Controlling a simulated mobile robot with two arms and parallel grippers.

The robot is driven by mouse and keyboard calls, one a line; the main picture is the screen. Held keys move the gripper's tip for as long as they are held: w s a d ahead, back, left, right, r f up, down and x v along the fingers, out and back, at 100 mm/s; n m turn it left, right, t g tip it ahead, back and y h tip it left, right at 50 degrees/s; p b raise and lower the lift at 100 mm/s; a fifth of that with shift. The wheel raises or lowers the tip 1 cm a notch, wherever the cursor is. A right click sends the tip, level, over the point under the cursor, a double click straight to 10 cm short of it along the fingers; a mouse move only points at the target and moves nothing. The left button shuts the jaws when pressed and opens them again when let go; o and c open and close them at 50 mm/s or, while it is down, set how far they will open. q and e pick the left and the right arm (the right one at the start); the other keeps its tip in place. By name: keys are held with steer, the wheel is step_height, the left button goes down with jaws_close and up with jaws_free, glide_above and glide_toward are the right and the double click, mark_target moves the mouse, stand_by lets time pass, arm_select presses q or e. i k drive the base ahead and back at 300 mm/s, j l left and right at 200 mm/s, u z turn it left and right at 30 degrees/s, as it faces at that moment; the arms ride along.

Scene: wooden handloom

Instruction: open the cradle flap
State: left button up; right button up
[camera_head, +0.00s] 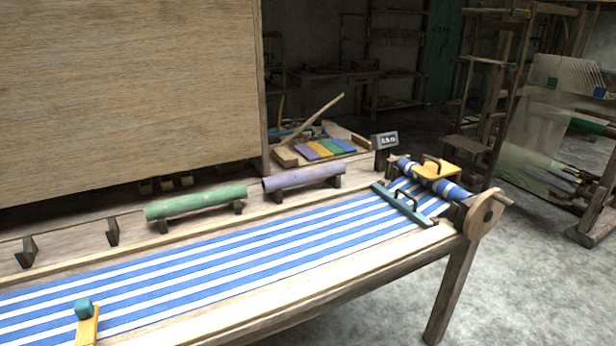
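No part is labelled as the cradle flap, so I cannot tell for certain which it is. A yellow plate (436,171) with a dark handle lies over the blue-and-white cloth roll (455,191) at the loom's right end. A teal bar (404,204) with a dark handle lies across the striped cloth just left of it. A green roll (195,202) and a purple roll (303,177) rest on dark cradle supports along the back rail. Neither of my grippers is in view.
Striped cloth (220,270) covers the loom bed. A yellow lever (87,328) with a teal block stands at the front left. A large wooden panel (130,80) blocks the back left. A tray (317,150) with coloured strips sits behind. The floor at right front is clear.

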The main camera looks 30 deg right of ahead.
mark_target(432, 171)
steer(key=z, duration=1.7)
steer(key=i+l, duration=0.15)
steer(key=i, duration=0.2)
steer(key=i+l, duration=0.15)
steer(key=i, duration=0.15)
